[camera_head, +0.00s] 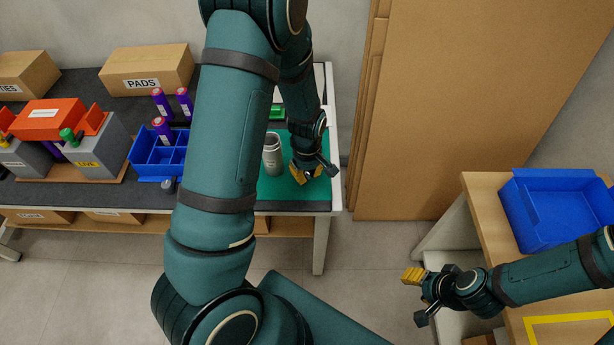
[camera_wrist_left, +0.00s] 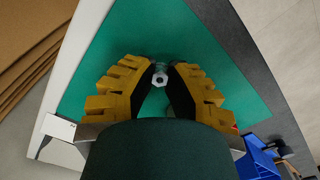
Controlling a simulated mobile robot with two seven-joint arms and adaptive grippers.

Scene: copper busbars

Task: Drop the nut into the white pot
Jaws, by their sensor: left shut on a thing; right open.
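The white pot (camera_head: 272,158), a pale grey-white upright cylinder, stands on the green mat (camera_head: 285,190) near the right end of the workbench. My left gripper (camera_head: 306,174) is just right of the pot, low over the mat, with yellow fingers pointing down. In the left wrist view the fingers (camera_wrist_left: 163,66) are closed in on a small silver nut (camera_wrist_left: 160,79) with a dark hole. The nut cannot be made out in the head view, and the pot is not clearly seen in the wrist view. My right gripper (camera_head: 413,276) is open and empty, away from the bench.
A blue divided bin (camera_head: 160,156) with purple cells (camera_head: 162,130) stands left on the bench, beside grey blocks (camera_head: 97,150) and an orange part (camera_head: 52,121). Cardboard sheets (camera_head: 460,110) lean right of the bench. A blue tray (camera_head: 555,215) sits on the right-hand table.

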